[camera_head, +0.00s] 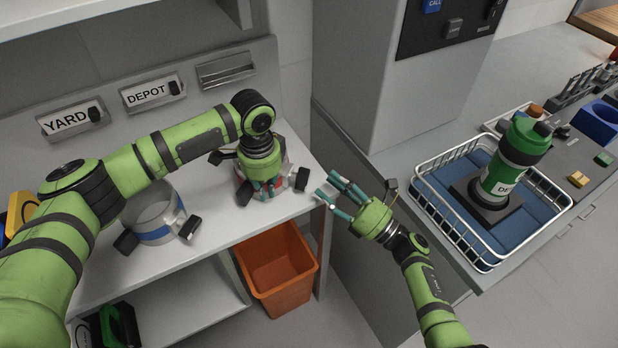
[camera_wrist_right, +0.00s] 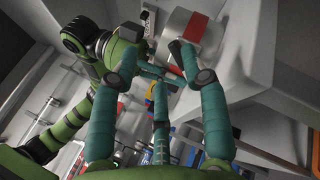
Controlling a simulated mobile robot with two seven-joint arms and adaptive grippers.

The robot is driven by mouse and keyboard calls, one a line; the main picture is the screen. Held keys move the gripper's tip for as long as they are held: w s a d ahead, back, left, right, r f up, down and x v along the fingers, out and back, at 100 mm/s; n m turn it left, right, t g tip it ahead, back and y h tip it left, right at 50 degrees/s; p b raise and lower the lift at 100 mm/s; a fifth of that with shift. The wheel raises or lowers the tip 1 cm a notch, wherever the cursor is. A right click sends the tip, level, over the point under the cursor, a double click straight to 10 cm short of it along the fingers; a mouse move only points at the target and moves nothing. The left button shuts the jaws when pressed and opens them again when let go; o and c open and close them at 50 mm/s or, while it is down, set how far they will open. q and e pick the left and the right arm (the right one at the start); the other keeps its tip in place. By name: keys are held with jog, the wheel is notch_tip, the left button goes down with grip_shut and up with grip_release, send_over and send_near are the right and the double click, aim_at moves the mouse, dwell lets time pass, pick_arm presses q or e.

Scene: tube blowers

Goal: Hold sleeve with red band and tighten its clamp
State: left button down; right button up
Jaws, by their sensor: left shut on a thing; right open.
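The sleeve with the red band (camera_head: 284,181) stands on the white shelf near its right end, largely hidden under my left gripper (camera_head: 262,186). My left gripper reaches down from above and is shut on this sleeve. A black clamp part (camera_head: 302,179) sticks out on the sleeve's right side. My right gripper (camera_head: 336,190) is open and empty, just right of the sleeve, apart from the clamp. In the right wrist view, the sleeve (camera_wrist_right: 178,22) and its red band (camera_wrist_right: 195,32) show beyond the spread teal fingers of my right gripper (camera_wrist_right: 155,65).
A similar sleeve with a blue band (camera_head: 153,232) stands on the shelf at left. An orange bin (camera_head: 285,292) sits below the shelf. A white wire basket (camera_head: 462,243) with a green bottle (camera_head: 515,160) stands on the right counter. A grey cabinet (camera_head: 345,85) rises behind my right gripper.

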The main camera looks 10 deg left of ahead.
aim_at(300, 178)
jog(key=shift+n, duration=0.3)
jog(key=a, duration=0.2)
jog(key=w+a, duration=0.1)
jog(key=a, duration=0.1)
jog(key=w+a, duration=0.1)
jog(key=a, duration=0.1)
jog(key=shift+f, duration=0.2)
